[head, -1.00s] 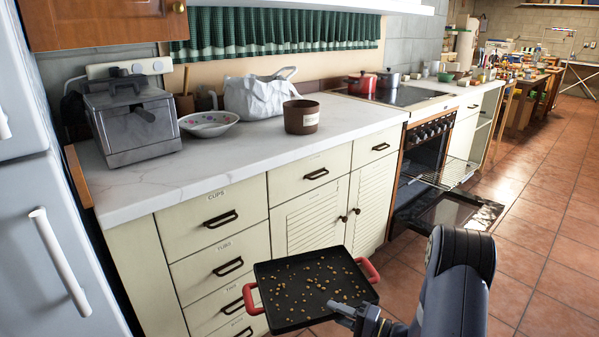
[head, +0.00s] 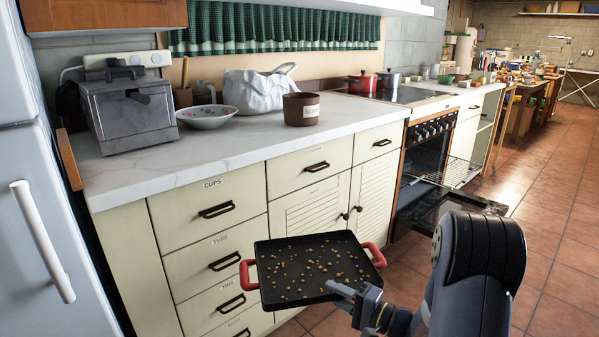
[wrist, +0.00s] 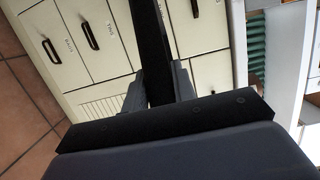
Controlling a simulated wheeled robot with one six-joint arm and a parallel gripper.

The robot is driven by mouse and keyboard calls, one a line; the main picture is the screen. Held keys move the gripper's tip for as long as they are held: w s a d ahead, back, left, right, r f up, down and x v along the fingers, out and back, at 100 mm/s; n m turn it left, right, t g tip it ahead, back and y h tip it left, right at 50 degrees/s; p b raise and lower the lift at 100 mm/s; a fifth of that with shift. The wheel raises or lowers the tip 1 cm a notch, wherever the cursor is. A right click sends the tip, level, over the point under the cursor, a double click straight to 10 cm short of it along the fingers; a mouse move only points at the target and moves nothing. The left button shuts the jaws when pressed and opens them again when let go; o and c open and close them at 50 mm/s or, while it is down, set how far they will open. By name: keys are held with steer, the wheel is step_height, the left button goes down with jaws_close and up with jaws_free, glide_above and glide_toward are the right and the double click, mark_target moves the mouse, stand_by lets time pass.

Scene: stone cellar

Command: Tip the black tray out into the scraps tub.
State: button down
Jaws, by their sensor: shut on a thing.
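The black tray (head: 278,249) has red handles at its left and right ends and many small brown bits scattered over its floor. It is held in the air in front of the drawers, below the counter top, and looks roughly level. My gripper (head: 345,289) is shut on its near rim. In the wrist view the tray's dark edge (wrist: 152,40) runs between the two fingers (wrist: 160,85); the rest of the tray is not seen there. A brown tub (head: 301,110) with a pale label, too small to read, stands on the counter near its front edge; its inside is hidden.
On the white counter (head: 245,140) are a grey metal appliance (head: 130,115), a floral bowl (head: 206,117) and a white bag (head: 257,92) behind the tub. The oven door (head: 450,207) hangs open at right. A fridge (head: 30,215) stands at left. Tiled floor is clear at right.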

steer(key=w+a+r+m+t+h, duration=0.1)
steer(key=r+m+t+h, duration=0.1)
steer(key=r, duration=1.9)
steer(key=w+a+r+m+t+h, duration=0.2)
steer(key=r+h, duration=0.1)
steer(key=r, duration=1.8)
steer(key=shift+w+a+r, duration=0.2)
steer(key=shift+w, duration=0.1)
